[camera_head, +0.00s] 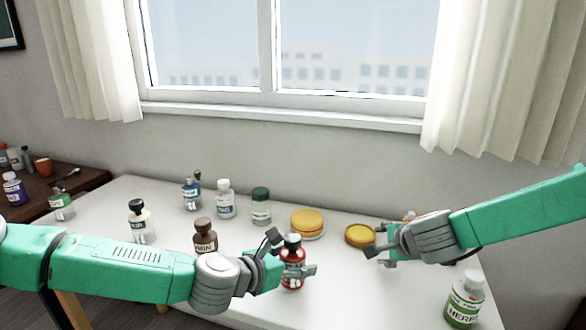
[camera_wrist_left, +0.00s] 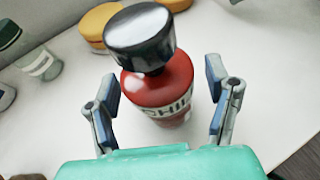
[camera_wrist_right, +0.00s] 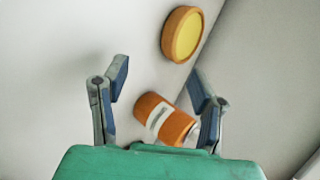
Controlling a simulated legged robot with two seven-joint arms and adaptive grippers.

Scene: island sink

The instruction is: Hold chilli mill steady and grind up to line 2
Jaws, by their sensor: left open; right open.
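The chilli mill (camera_head: 292,256) is a red bottle with a black top and stands upright on the white table. It also shows in the left wrist view (camera_wrist_left: 160,85), with part of its label reading "CHIL". My left gripper (camera_head: 293,270) is open, with its fingers on either side of the red body; in the left wrist view a gap shows beside the fingers (camera_wrist_left: 163,95). My right gripper (camera_head: 379,245) is open, to the right of the mill and apart from it. In the right wrist view an orange bottle (camera_wrist_right: 165,119) lies between and beyond its fingers (camera_wrist_right: 160,90). No grind line is readable.
A round yellow-topped container (camera_head: 360,235) is by my right gripper. A brown bottle (camera_head: 205,236) and several others stand left. A green-labelled herb bottle (camera_head: 464,300) is at front right. The table's front middle is clear.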

